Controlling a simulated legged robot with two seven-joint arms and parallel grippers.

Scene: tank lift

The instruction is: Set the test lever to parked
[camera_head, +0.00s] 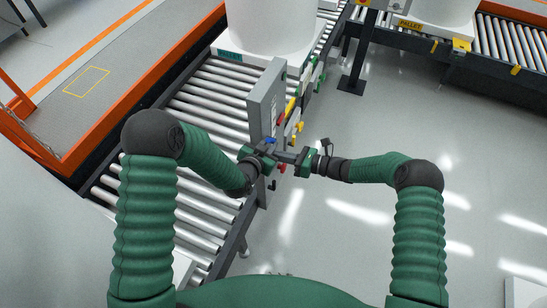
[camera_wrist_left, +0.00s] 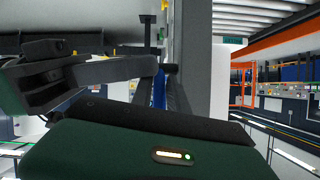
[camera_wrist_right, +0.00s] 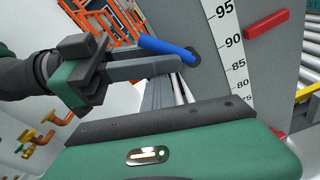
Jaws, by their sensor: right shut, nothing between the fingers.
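A grey upright panel (camera_head: 265,102) stands at the side of the roller conveyor. A blue lever (camera_wrist_right: 165,49) sticks out from a round dark pivot on the panel, beside a white number scale (camera_wrist_right: 232,45). A red lever (camera_wrist_right: 268,23) is on the panel right of the scale. My left gripper (camera_head: 270,152) is at the panel's lower front, its fingers alongside the blue lever; blue also shows between them in the left wrist view (camera_wrist_left: 158,90). Whether they grip it is unclear. My right gripper (camera_head: 288,157) is shut and empty, close to the left one.
The roller conveyor (camera_head: 210,95) runs left of the panel, with a white tank (camera_head: 272,28) on a pallet behind it. Yellow and red fittings (camera_head: 291,108) line the panel's far side. The floor (camera_head: 440,140) at right is open.

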